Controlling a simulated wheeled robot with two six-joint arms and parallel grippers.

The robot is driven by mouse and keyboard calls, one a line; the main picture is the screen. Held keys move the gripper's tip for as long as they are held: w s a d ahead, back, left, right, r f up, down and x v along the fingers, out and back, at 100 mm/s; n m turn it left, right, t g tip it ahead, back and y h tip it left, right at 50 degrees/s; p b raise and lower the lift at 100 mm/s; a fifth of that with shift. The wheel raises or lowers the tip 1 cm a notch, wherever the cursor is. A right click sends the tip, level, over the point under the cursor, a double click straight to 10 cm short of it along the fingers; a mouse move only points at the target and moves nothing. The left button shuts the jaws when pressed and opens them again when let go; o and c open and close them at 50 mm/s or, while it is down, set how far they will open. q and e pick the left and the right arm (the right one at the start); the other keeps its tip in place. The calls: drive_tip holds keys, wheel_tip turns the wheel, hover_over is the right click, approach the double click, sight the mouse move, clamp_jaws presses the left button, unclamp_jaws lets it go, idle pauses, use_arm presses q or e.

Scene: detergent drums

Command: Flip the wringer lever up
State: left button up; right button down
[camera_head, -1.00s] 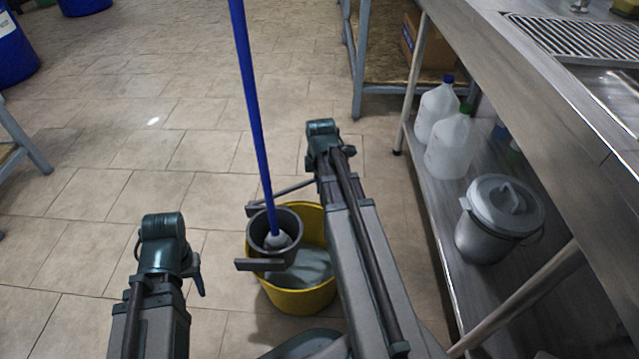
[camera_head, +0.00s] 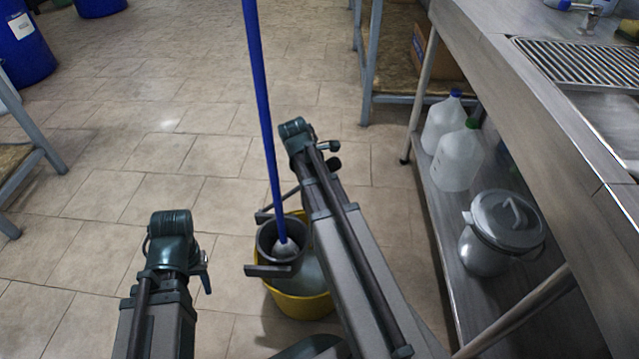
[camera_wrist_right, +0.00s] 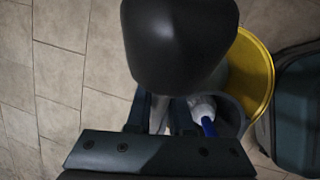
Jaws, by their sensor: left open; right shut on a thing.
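A yellow bucket (camera_head: 303,306) stands on the floor in the head view, partly hidden by my right arm. It also shows in the wrist view (camera_wrist_right: 258,75). A dark grey wringer cup (camera_head: 266,240) sits at its top, with a white mop head (camera_head: 285,248) and blue pole (camera_head: 264,100) standing in it. A thin dark lever (camera_head: 284,203) runs from the wringer behind my right wrist. My right gripper (camera_wrist_right: 165,115) is shut on the lever; a large black rounded shape hides much of the grasp. My left gripper (camera_head: 204,272) is open and empty, left of the bucket.
A steel counter (camera_head: 530,100) runs along the right. Its lower shelf holds two white jugs (camera_head: 458,160) and a lidded metal pot (camera_head: 487,250). A blue drum (camera_head: 22,45) stands far left.

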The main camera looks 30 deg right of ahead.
drive_tip(key=c, duration=0.8)
unclamp_jaws()
drive_tip(key=shift+r, duration=0.1)
drive_tip(key=p+v, duration=0.7)
drive_tip(key=shift+a+r, duration=0.1)
drive_tip(key=shift+r, duration=0.1)
drive_tip(key=shift+f, duration=0.1)
